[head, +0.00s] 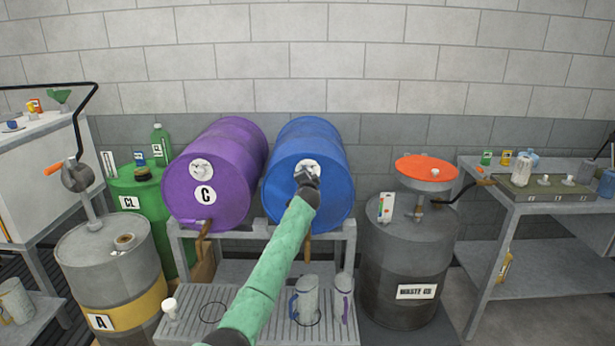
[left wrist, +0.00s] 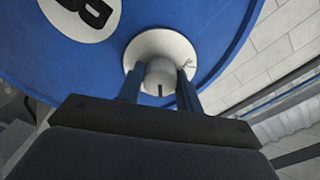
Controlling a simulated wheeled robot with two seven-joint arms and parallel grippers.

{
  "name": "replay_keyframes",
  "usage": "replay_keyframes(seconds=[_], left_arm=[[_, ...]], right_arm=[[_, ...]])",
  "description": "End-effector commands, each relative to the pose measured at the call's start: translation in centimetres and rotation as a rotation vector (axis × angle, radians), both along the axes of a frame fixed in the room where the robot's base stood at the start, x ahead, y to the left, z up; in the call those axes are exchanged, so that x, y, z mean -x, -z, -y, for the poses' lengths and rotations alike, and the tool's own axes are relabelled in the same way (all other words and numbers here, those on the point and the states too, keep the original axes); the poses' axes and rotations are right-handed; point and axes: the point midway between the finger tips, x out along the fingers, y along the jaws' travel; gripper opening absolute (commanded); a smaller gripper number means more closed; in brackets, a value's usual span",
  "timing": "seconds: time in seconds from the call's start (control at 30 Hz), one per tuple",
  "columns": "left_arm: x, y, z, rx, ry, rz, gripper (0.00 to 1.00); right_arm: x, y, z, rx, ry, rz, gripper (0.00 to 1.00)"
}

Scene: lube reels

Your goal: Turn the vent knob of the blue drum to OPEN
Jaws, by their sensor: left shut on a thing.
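The blue drum (head: 338,197) lies on its side on a grey rack, its round end facing me. Its white vent plate (head: 309,163) is high on that end, partly hidden behind my left gripper (head: 306,178). In the left wrist view, the pale vent knob (left wrist: 160,74) sits in the middle of the white plate (left wrist: 134,50). The two fingers of my left gripper (left wrist: 160,86) are shut on the knob, one on each side. A short dark mark shows on the knob; the small marking on the plate is too small to read. My right gripper is not in view.
A purple drum (head: 180,180) marked C lies close left of the blue one. Jugs (head: 307,302) stand on the slatted tray below. A dark waste drum (head: 408,265) with an orange funnel (head: 425,166) stands right. A grey bench (head: 505,212) is farther right.

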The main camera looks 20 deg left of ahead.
Motion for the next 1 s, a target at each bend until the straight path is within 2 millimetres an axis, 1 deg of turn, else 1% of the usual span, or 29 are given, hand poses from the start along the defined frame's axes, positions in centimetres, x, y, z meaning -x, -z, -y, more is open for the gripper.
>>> replay_keyframes(seconds=[0.4,0.43,0.5,0.53,0.83,0.93,1.0], left_arm=[[0.0,0.0,0.0,-0.008,0.0,-0.002,0.12],[0.0,0.0,0.1,-0.008,0.0,-0.002,0.39],[0.0,0.0,0.0,-0.008,0.0,-0.002,0.53],[0.0,0.0,0.0,-0.008,0.0,-0.002,0.57],[0.1,0.0,0.0,-0.007,0.0,-0.002,0.57],[0.5,0.1,0.2,-0.007,0.0,-0.001,0.57],[1.2,0.2,0.4,-0.008,0.001,0.0,0.57]], right_arm=[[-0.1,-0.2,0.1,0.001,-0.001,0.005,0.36],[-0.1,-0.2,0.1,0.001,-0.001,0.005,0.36],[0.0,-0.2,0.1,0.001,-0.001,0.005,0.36],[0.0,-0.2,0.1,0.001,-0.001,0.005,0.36],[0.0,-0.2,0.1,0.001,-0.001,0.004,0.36],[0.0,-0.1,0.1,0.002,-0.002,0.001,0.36],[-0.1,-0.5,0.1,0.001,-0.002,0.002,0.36]])
